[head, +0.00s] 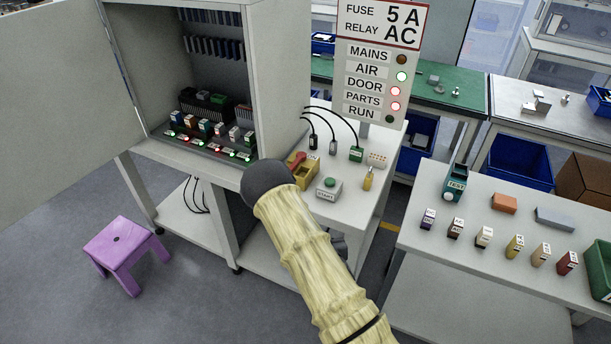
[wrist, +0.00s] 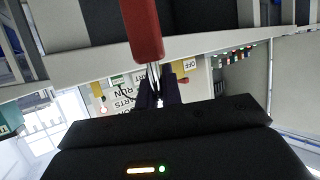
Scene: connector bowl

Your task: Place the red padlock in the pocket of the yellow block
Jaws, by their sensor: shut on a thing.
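The red padlock (wrist: 143,35) is in the wrist view, its red body towards the top edge and its metal shackle running down between the dark fingers. My gripper (wrist: 158,93) is shut on the shackle. The yellow block (head: 305,176) stands on the white bench in the head view, with a red handle-like part at its upper left. The black joint of my arm partly covers it there. A yellow patch that looks like the block (wrist: 190,65) lies beyond the fingers in the wrist view, apart from the padlock. Its pocket cannot be made out.
A grey box with a green button (head: 328,189) and a small yellow bottle (head: 368,179) stand right of the block. Black cables (head: 322,118) hang to plugs behind it. The open cabinet (head: 275,70) rises to the left. A purple stool (head: 126,250) stands on the floor.

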